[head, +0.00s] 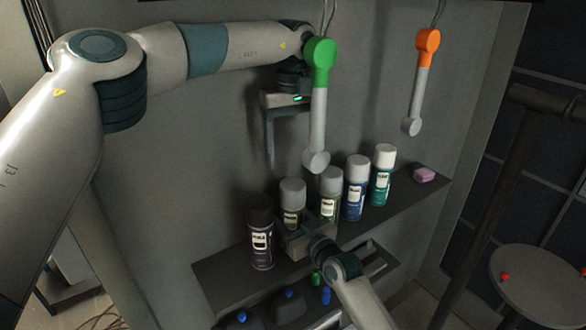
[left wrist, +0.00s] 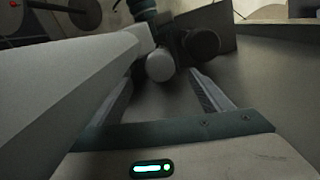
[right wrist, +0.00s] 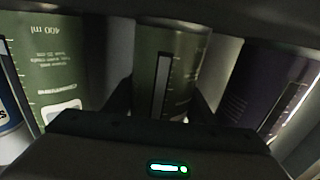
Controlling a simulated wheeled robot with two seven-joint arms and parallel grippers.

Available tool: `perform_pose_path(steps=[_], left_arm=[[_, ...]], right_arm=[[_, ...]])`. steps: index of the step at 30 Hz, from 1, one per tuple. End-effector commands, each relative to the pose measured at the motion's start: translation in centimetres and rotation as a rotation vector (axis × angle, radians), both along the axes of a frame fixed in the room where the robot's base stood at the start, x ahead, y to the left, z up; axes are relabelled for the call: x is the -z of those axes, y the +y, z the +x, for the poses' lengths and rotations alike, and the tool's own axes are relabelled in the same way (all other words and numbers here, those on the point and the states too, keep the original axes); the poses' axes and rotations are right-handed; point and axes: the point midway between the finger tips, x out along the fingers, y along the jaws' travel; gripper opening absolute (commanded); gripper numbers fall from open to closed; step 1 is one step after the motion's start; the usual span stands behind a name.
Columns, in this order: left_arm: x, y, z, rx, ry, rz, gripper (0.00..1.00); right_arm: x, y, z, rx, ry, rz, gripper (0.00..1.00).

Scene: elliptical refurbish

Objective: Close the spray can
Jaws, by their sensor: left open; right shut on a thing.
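My right gripper (head: 308,238) is shut on a green spray can (head: 292,218) with a grey cap, upright at the shelf. The right wrist view shows this green can (right wrist: 168,75) between the fingers. My left gripper (head: 276,140) is open and empty, higher up and a little left of the held can, apart from it. One of its fingers shows clearly in the head view. In the left wrist view, a round grey top (left wrist: 160,66) and a dark round top (left wrist: 203,43) lie beyond the open fingers.
A dark can (head: 261,248) stands left of the held one. Another green can (head: 330,205), a blue can (head: 355,195) and a teal can (head: 381,180) stand right, near a pink block (head: 424,174). Green-topped (head: 318,100) and orange-topped (head: 424,75) tools hang above the shelf (head: 225,278).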

Motion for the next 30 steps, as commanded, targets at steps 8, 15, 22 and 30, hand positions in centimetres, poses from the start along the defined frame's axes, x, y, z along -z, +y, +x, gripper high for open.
perform_pose_path(steps=[8, 15, 22, 30], left_arm=[[-2.5, 0.0, 0.0, -0.001, -0.001, 0.0, 0.72], [-2.6, 0.0, 0.0, 0.0, 0.0, 0.0, 0.72], [-2.6, 0.0, 0.0, 0.0, 0.0, 0.0, 0.72], [-2.5, 0.0, 0.0, 0.0, 0.0, 0.0, 0.72]], right_arm=[[0.0, 0.0, 0.0, 0.0, 0.0, 0.0, 0.1], [0.0, 0.0, 0.0, 0.0, 0.0, 0.0, 0.1], [0.0, 0.0, 0.0, 0.0, 0.0, 0.0, 0.72], [0.0, 0.0, -0.1, 0.0, 0.0, 0.0, 0.72]])
